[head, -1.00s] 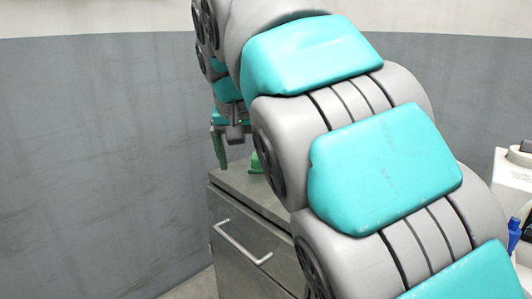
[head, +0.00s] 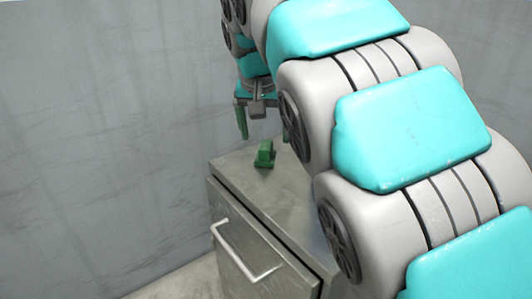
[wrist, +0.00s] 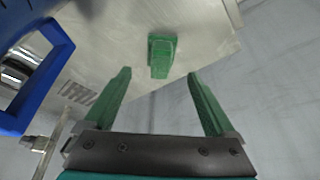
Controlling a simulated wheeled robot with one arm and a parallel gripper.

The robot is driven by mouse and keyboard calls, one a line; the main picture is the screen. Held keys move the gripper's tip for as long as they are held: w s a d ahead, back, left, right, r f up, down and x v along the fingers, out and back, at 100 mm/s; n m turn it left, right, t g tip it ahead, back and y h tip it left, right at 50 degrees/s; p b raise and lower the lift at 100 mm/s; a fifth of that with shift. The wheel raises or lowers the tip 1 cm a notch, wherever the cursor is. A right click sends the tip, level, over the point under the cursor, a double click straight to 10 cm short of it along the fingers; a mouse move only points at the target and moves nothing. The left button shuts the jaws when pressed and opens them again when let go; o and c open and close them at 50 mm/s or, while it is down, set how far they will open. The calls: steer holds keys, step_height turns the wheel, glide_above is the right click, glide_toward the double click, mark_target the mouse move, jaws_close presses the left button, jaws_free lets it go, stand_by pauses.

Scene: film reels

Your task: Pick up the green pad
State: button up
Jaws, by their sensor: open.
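The green pad (head: 265,154) is a small green block on the metal cabinet top, near its far left corner in the head view. In the wrist view the green pad (wrist: 161,56) lies ahead of the fingertips, roughly centred between them. My gripper (wrist: 158,74) is open and empty, with its two green fingers spread apart. In the head view my gripper (head: 263,128) hangs above the far end of the cabinet, with one finger partly hidden behind my arm. The pad and the fingers are apart.
The metal cabinet (head: 232,171) has a drawer with a bar handle (head: 245,258) on its front. A blue-framed object (wrist: 52,70) stands on the left in the wrist view. A grey wall (head: 110,130) rises behind the cabinet. My arm hides much of the right side.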

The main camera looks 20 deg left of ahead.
mark_target(265, 145)
steer(key=shift+p+x, duration=0.3)
steer(key=shift+x, duration=2.15)
steer(key=shift+s, duration=0.15)
steer(key=shift+c, duration=0.2)
jaws_close()
steer(key=shift+r, duration=0.1)
step_height(265, 145, up, 6)
steer(key=shift+r, duration=0.1)
steer(key=shift+r+p, duration=0.5)
steer(key=shift+r, duration=1.25)
